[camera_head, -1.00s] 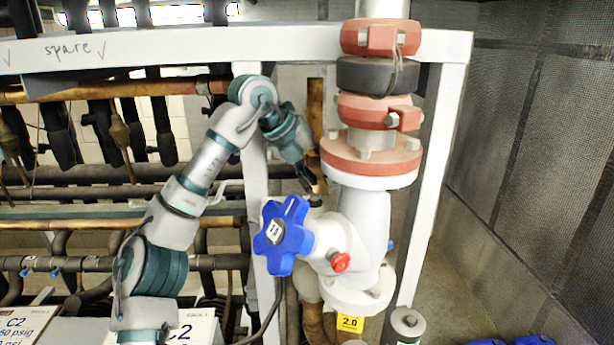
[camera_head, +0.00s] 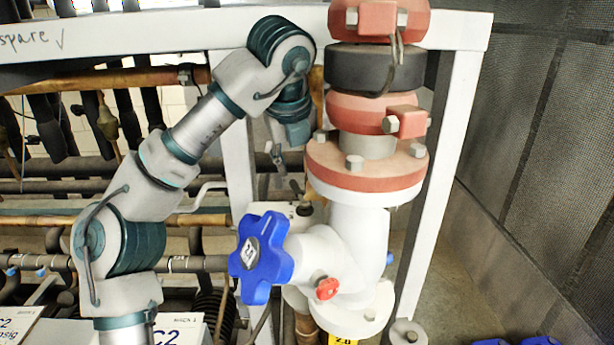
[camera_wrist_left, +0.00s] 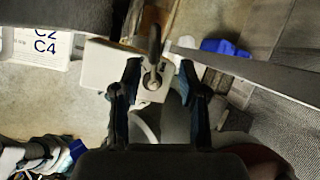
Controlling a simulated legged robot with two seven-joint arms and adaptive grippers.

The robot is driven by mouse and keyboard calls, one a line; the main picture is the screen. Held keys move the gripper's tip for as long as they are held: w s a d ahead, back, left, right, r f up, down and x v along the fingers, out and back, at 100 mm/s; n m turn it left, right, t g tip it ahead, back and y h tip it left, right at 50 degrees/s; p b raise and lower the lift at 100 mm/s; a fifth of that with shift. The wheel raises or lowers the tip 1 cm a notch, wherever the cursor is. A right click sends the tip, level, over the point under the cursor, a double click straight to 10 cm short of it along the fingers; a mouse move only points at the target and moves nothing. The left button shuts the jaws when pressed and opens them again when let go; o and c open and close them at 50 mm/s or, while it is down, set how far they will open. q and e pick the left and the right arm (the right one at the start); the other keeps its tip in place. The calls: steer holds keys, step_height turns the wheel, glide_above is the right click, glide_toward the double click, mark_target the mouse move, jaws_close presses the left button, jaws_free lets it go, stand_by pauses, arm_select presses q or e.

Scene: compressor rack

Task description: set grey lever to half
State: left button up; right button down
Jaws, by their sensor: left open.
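My left gripper (camera_head: 279,160) hangs pointing down behind and left of the red-flanged pipe, partly hidden in the head view. In the left wrist view my left gripper (camera_wrist_left: 159,78) is open, with one dark finger on each side of the grey lever (camera_wrist_left: 154,43). The lever is a narrow dark-grey handle on a bolted pivot, mounted on a pale box (camera_wrist_left: 108,66). The lever stands between and just beyond the fingertips; I cannot tell whether either finger touches it. In the head view the lever is too small and hidden to make out clearly. My right gripper is not in view.
A blue star-shaped handwheel (camera_head: 262,258) and a red knob (camera_head: 327,288) sit on the white valve body (camera_head: 355,240). The red flange (camera_head: 366,168) is close beside my left gripper. A white frame post (camera_head: 238,165) stands left. A mesh wall (camera_head: 545,110) closes the right side.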

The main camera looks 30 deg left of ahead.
mark_target(296, 186)
arm_select(q)
steer(key=x, duration=0.6)
steer(key=shift+s+a+f, duration=0.3)
steer(key=shift+w+a+f, duration=0.1)
steer(key=shift+w+f, duration=0.05)
steer(key=shift+w, duration=0.05)
steer(key=shift+s, duration=0.15)
steer(key=shift+c, duration=1.4)
steer(key=shift+d, duration=0.3)
jaws_close()
